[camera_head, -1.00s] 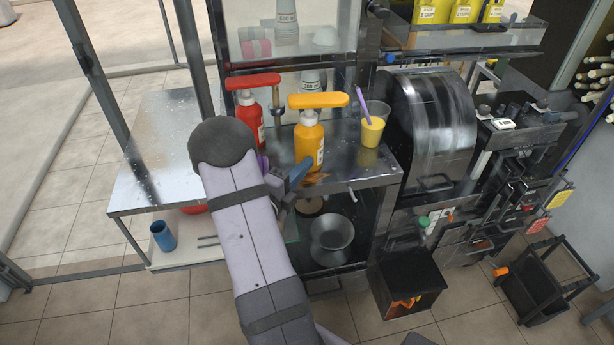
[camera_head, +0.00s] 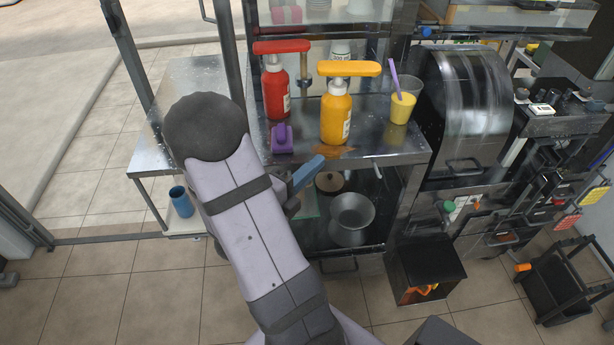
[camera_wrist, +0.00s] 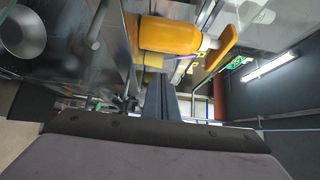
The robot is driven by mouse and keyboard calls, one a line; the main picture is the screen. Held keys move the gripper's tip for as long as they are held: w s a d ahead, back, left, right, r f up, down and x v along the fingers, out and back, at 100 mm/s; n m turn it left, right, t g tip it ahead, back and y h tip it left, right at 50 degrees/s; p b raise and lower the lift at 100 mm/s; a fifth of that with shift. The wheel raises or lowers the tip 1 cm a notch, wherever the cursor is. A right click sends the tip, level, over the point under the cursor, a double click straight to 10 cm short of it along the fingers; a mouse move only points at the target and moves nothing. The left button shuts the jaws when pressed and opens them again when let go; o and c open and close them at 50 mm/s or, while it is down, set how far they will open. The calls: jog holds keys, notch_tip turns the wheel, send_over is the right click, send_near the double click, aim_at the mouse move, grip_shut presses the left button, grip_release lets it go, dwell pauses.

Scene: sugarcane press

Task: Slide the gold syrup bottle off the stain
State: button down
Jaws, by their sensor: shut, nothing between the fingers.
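The gold syrup bottle (camera_head: 336,113) stands upright on the steel counter, with an orange pump top. A brown stain (camera_head: 333,152) shows on the counter at the bottle's base, on its near side; how much lies under the bottle is hidden. In the wrist view the bottle (camera_wrist: 170,36) appears sideways, close ahead of the fingers. My gripper (camera_head: 318,161) is shut and empty, near the counter's front edge, in front of and slightly left of the bottle, apart from it. Its fingers also show in the wrist view (camera_wrist: 160,85).
A red bottle (camera_head: 276,92) stands left of the gold one. A purple object (camera_head: 282,139) lies on the counter near its front edge. A yellow cup with a purple straw (camera_head: 402,106) stands to the right. Clear counter lies between the cup and the gold bottle.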

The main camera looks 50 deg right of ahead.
jog(key=shift+a, duration=1.2)
jog(key=shift+r, duration=0.15)
jog(key=p, duration=0.2)
jog(key=s+t+p, duration=0.1)
jog(key=p, duration=0.2)
jog(key=shift+s+d+f+n, duration=0.15)
jog(key=shift+d+f+n, duration=0.05)
jog(key=shift+f+n, duration=0.1)
jog(key=shift+d, duration=0.1)
